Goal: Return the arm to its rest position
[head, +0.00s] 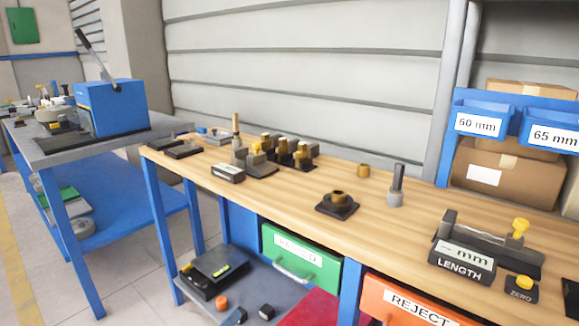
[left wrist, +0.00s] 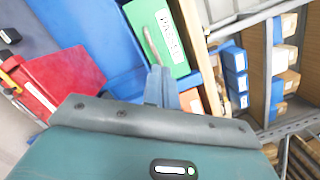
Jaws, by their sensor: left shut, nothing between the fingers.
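My left gripper (left wrist: 159,78) shows in the left wrist view, above the edge of its teal hand, which fills the bottom of the picture. Its small fingers are together with nothing between them. Behind it are the front of the workbench and the green drawer (left wrist: 158,34), which also shows in the head view (head: 300,260). Neither gripper nor arm shows clearly in the head view. My right gripper is not in view.
The wooden workbench (head: 300,200) carries a dark round-socket fixture (head: 337,204), a grey post (head: 396,187), a brass ring (head: 363,171) and a LENGTH gauge (head: 465,262). An orange REJECT drawer (head: 410,304) is below. A blue press (head: 110,107) stands on the left table.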

